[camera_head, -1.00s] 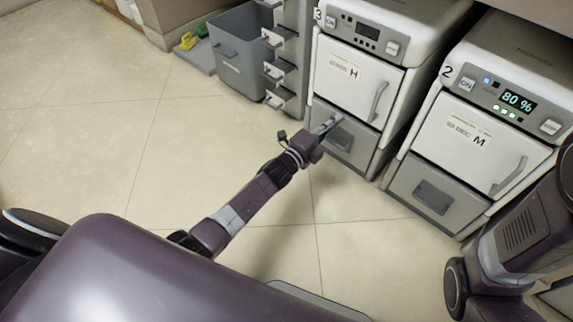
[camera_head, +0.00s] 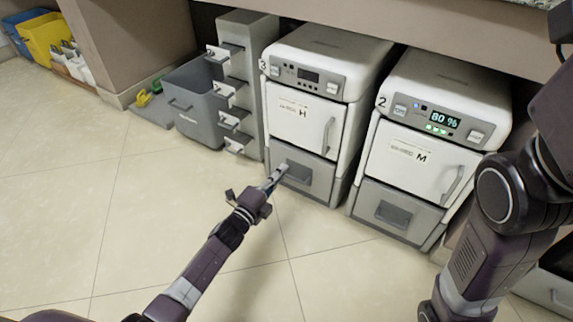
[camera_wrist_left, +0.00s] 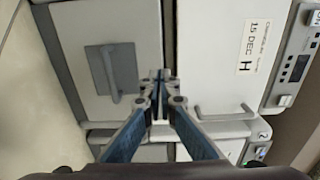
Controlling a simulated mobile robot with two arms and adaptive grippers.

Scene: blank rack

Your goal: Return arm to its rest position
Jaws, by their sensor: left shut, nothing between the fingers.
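My left gripper (camera_head: 274,180) is shut and empty, reaching out low in front of the machine labelled H (camera_head: 305,122). In the head view its tips overlap the grey lower drawer (camera_head: 312,178) of that machine; I cannot tell whether they touch it. In the left wrist view the gripper (camera_wrist_left: 160,76) shows with its fingertips together, before the machine's white door (camera_wrist_left: 230,60) and grey drawer (camera_wrist_left: 85,50). My right arm (camera_head: 500,220) is at the right edge of the head view; its gripper is out of frame.
The machine labelled M (camera_head: 410,150), its display at 80 %, stands right of H. A grey bin (camera_head: 196,110) and a grey cabinet with open small drawers (camera_head: 240,90) stand left of H. Yellow (camera_head: 45,38) and blue (camera_head: 18,30) bins are far left. The floor (camera_head: 70,180) at left is clear.

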